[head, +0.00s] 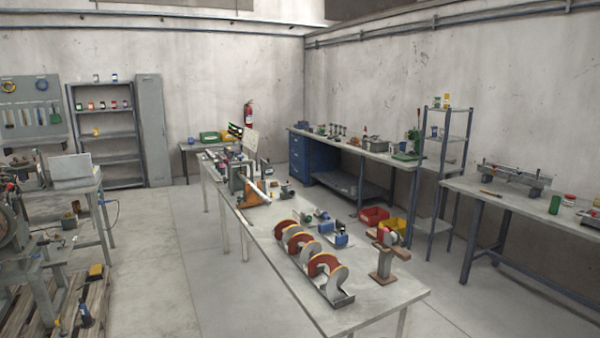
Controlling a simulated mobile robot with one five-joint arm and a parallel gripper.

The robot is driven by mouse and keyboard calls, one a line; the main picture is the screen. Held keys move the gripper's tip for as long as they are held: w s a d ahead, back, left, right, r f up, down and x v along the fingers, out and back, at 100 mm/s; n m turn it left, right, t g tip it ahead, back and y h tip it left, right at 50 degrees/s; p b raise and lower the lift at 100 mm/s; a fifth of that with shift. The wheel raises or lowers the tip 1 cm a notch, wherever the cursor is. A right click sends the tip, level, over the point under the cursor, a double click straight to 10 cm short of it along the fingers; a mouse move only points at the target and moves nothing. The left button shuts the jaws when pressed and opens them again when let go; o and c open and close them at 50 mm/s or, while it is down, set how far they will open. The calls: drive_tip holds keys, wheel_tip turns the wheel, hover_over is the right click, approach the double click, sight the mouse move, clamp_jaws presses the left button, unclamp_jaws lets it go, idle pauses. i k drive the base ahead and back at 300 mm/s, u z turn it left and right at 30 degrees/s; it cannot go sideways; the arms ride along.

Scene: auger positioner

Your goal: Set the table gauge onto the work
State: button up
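A long grey worktable (300,285) runs from the front right to the middle back. An auger (312,252) with red-brown, yellow-edged flights and a grey body lies along its near end. I cannot tell for sure which thing is the table gauge. Small blue and grey devices (333,230) lie behind the auger. An orange bracket (252,192) with a light tube stands farther back. My gripper is not in view.
A workbench (370,152) and a side table (505,198) line the right wall. Machines and a pallet (70,310) stand at left. The floor (170,270) left of the worktable is clear.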

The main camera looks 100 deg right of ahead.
sight(266, 169)
drive_tip(key=z, duration=0.45)
drive_tip(key=k, duration=0.1)
drive_tip(key=z, duration=2.75)
drive_tip(key=k, duration=0.75)
drive_tip(key=u, duration=0.15)
drive_tip(key=i, duration=1.75)
drive_tip(key=u, duration=0.3)
drive_tip(key=i, duration=2.1)
drive_tip(key=u, duration=0.2)
